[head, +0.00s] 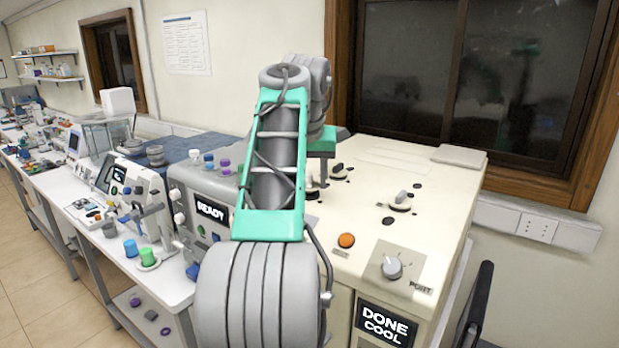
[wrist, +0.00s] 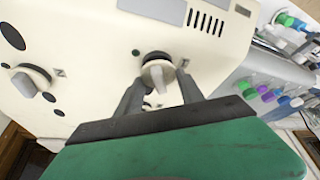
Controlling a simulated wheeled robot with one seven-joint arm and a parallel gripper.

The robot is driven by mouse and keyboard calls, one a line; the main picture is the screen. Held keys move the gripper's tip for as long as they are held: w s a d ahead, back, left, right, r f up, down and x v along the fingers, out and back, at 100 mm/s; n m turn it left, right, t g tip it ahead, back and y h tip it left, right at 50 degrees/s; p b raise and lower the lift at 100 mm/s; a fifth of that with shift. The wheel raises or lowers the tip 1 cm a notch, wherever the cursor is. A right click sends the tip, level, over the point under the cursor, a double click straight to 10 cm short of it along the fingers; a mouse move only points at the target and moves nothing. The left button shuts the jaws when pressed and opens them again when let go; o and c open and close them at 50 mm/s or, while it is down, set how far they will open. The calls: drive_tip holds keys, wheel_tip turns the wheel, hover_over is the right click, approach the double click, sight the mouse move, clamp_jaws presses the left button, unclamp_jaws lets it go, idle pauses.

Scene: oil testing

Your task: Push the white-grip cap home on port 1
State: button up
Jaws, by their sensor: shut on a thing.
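A cap with a pale, whitish grip (wrist: 158,74) and a dark ring stands on the top of the cream machine (wrist: 85,65). My gripper (wrist: 158,80) has its two dark fingers on either side of this grip in the wrist view and is shut on it. In the head view my gripper (head: 318,176) is low over the machine top (head: 440,185), partly behind my arm, and the held cap is mostly hidden. The port under the cap is covered. I cannot tell how deep the cap sits, and no port number is readable.
Another cap (head: 400,201) with a light grey grip stands to the right, and a cap with a darker grip (head: 338,171) stands near my gripper. An orange button (head: 346,240) and a dial (head: 392,267) are at the front. A grey analyser (head: 185,180) stands at left.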

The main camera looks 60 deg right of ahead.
drive_tip(key=o, duration=1.9)
drive_tip(key=shift+c, duration=0.2)
wheel_tip(320, 180, up, 5)
drive_tip(key=p, duration=0.4)
drive_tip(key=shift+f, duration=0.15)
drive_tip(key=shift+r, duration=1.15)
drive_tip(key=shift+c, duration=0.2)
clamp_jaws()
